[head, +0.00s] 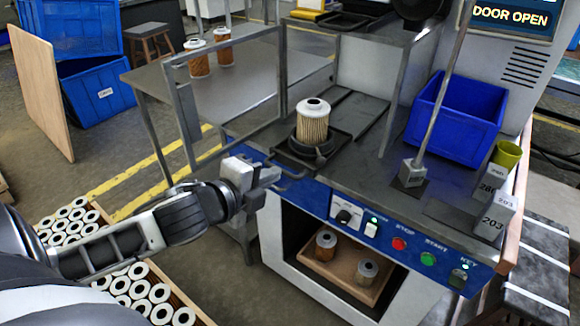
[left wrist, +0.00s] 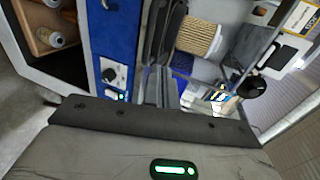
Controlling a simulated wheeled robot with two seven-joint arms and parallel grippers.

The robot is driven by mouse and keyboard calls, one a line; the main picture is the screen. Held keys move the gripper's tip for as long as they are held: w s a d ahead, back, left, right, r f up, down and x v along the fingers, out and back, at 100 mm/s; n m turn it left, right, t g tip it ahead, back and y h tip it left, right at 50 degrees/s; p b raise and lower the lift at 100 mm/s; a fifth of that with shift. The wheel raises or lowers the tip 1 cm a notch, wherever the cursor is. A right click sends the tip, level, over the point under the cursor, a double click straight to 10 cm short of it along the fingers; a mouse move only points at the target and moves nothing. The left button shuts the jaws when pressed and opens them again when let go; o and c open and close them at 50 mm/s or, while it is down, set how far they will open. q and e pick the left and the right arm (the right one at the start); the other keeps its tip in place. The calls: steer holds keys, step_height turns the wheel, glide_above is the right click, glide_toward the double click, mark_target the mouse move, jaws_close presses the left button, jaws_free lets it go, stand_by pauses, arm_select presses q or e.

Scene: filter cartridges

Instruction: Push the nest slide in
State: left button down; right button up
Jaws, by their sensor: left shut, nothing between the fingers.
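The nest slide (head: 285,150) is a dark plate at the front edge of the machine's worktop, with dark rails (head: 352,104) running back behind it. A pleated tan filter cartridge (head: 312,124) with a white top stands upright on it. The cartridge also shows in the left wrist view (left wrist: 198,38). My left gripper (head: 276,174) is shut and empty, in front of the slide near its front handle (head: 292,173). I cannot tell whether the fingers touch it. In the left wrist view the closed fingers (left wrist: 161,88) point towards the slide. My right gripper is not in view.
A blue control panel (head: 385,229) with knob and buttons lies below the worktop edge. A blue bin (head: 458,118) and a slanted rod (head: 437,100) stand right. Below is a tray with two cartridges (head: 345,277).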

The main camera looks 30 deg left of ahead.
mark_target(301, 162)
arm_select(q)
steer(key=x, duration=0.7)
steer(key=shift+s, duration=0.1)
